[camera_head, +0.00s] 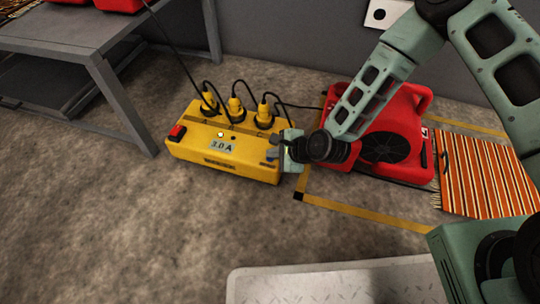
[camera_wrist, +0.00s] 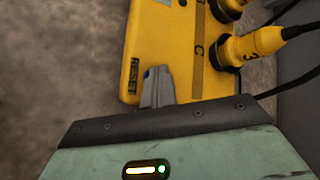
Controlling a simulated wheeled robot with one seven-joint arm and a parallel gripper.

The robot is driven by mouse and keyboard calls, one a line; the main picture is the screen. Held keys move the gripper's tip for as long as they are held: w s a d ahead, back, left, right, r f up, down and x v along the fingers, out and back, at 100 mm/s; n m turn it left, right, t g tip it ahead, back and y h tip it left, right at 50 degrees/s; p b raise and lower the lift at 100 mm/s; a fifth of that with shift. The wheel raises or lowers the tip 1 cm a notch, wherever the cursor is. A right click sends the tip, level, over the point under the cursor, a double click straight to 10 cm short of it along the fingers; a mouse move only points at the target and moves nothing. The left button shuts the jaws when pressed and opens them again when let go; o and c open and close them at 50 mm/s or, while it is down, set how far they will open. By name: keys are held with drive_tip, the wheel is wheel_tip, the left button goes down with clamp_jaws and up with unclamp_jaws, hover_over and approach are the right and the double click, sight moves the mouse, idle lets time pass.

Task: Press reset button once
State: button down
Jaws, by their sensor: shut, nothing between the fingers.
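A yellow power box (camera_head: 225,165) lies on the floor, with a display reading 3.0 A. In the wrist view its end (camera_wrist: 150,35) carries the printed word RESET (camera_wrist: 134,77). A bit of blue (camera_wrist: 147,72), apparently the reset button, shows beside that label at my fingertips and is mostly hidden by them. My gripper (camera_head: 274,147) is shut and empty over the right end of the box; its fingers also show in the wrist view (camera_wrist: 157,80). I cannot tell whether the fingertips touch the button or hover above it.
Several yellow plugs (camera_head: 236,108) with black cables stand in the box's back row. A red switch (camera_head: 177,132) is at its left end. A red blower (camera_head: 395,120) and a striped rug (camera_head: 485,175) lie to the right. A grey table (camera_head: 75,30) stands upper left.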

drive_tip(key=shift+r, duration=0.1)
drive_tip(key=shift+r+p, duration=0.75)
drive_tip(key=shift+p, duration=0.2)
wheel_tip(320, 180, up, 5)
drive_tip(key=p, duration=0.4)
drive_tip(key=shift+p, duration=0.4)
